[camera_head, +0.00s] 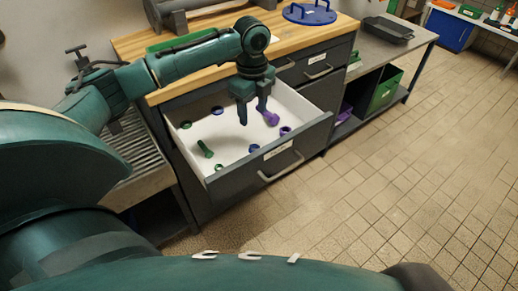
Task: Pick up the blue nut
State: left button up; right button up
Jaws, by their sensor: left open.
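A blue nut (217,110) lies at the back of the open white drawer (238,137), left of my left gripper. Another small blue ring, which looks like a nut (254,148), lies near the drawer's front wall, below the gripper in the picture. My left gripper (254,113) points down over the drawer with its fingers apart. A purple bolt (271,118) shows right by its right fingertip; I cannot tell whether they touch. My right gripper is out of view.
The drawer also holds a green bolt (205,149), green nuts (186,125) and a purple nut (285,131). A wooden worktop (290,38) lies above and behind the drawer. The tiled floor (400,160) to the right is clear.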

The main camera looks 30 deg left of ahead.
pick_arm(q)
send_over(254, 147)
jog(key=f, duration=0.6)
jog(key=shift+w+a+f+b, duration=0.2)
jog(key=shift+b, duration=0.2)
jog(key=shift+s+d+f+b, duration=0.15)
jog(key=shift+f+b, duration=0.1)
jog(key=shift+f, duration=1.1)
jog(key=shift+s+d+f+b, duration=0.1)
jog(key=shift+d+f+b, duration=0.1)
jog(key=shift+f, duration=1.1)
jog(key=c, duration=1.1)
